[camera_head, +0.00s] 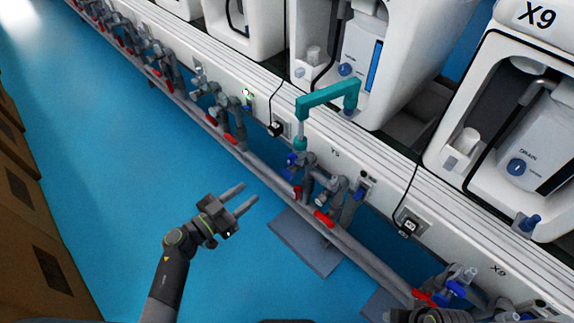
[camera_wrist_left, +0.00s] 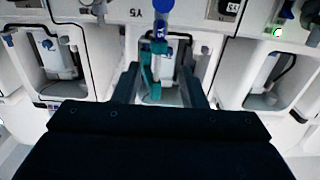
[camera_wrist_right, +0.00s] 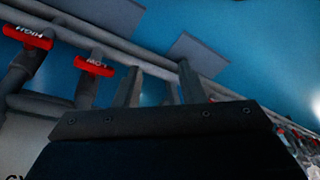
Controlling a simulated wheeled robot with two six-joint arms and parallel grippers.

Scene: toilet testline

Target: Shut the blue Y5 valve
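A blue valve handle (camera_head: 292,159) sits on the grey pipework below the Y5 label, at the lower end of a teal pipe (camera_head: 327,94). In the left wrist view, a blue part (camera_wrist_left: 163,6) shows at the top centre above the teal pipe (camera_wrist_left: 152,75). My left gripper (camera_head: 247,198) is open and empty, left of and apart from the valve, its fingers pointing toward the pipework. My right gripper (camera_wrist_right: 160,82) is open and empty in the right wrist view; in the head view only part of its arm shows at the bottom right.
Red handles (camera_head: 323,218) marked HIGH and LOW line the pipes; the LOW one (camera_wrist_right: 94,66) is close to my right gripper in its view. Cables hang from the white bench. The blue floor (camera_head: 120,190) is clear on the left.

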